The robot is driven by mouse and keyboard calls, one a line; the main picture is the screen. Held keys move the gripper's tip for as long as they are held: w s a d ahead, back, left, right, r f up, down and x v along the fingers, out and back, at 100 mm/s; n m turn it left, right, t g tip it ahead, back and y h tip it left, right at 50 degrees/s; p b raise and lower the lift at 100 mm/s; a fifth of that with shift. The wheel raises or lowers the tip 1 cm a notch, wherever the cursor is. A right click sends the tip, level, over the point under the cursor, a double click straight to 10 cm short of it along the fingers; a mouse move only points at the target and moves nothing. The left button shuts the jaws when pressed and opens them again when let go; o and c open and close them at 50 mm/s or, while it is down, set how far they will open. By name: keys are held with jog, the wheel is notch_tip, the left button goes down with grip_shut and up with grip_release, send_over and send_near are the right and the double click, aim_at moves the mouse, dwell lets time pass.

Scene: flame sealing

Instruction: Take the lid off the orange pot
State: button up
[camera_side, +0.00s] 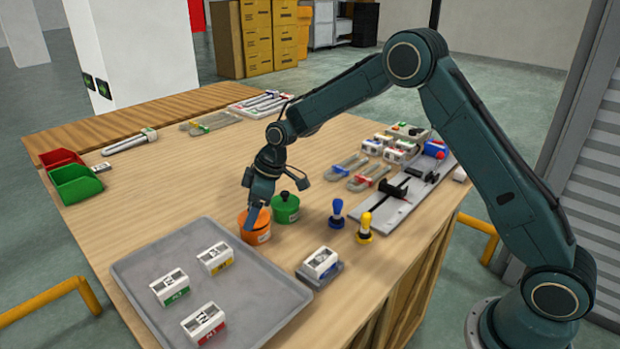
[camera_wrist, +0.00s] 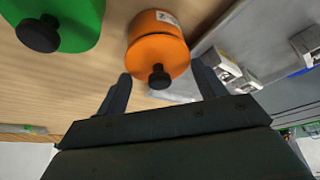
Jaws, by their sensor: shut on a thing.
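The orange pot (camera_side: 255,231) stands on the wooden table, just behind the grey tray. My gripper (camera_side: 251,222) reaches down onto its top and hides part of it, including the knob, in the side view. In the wrist view the orange lid (camera_wrist: 157,53) with its black knob (camera_wrist: 159,77) shows between my two fingers (camera_wrist: 165,82). My gripper is shut on the lid; the exact contact is hard to see. The lid appears to sit on the pot, and I see no clear gap.
A green pot (camera_side: 285,208) with a black knob stands close behind on the right. The grey tray (camera_side: 150,262) with several small blocks lies in front. A blue stamp (camera_side: 337,214) and a yellow stamp (camera_side: 365,228) stand to the right. The table's left middle is clear.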

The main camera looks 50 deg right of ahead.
notch_tip(320, 180, up, 19)
dwell(0.6)
dwell(0.5)
send_over(277, 251)
jog(key=s+d, duration=0.1)
jog(key=shift+f, duration=1.85)
notch_tip(277, 251, down, 16)
jog(key=shift+r, duration=0.1)
jog(key=shift+f, duration=2.15)
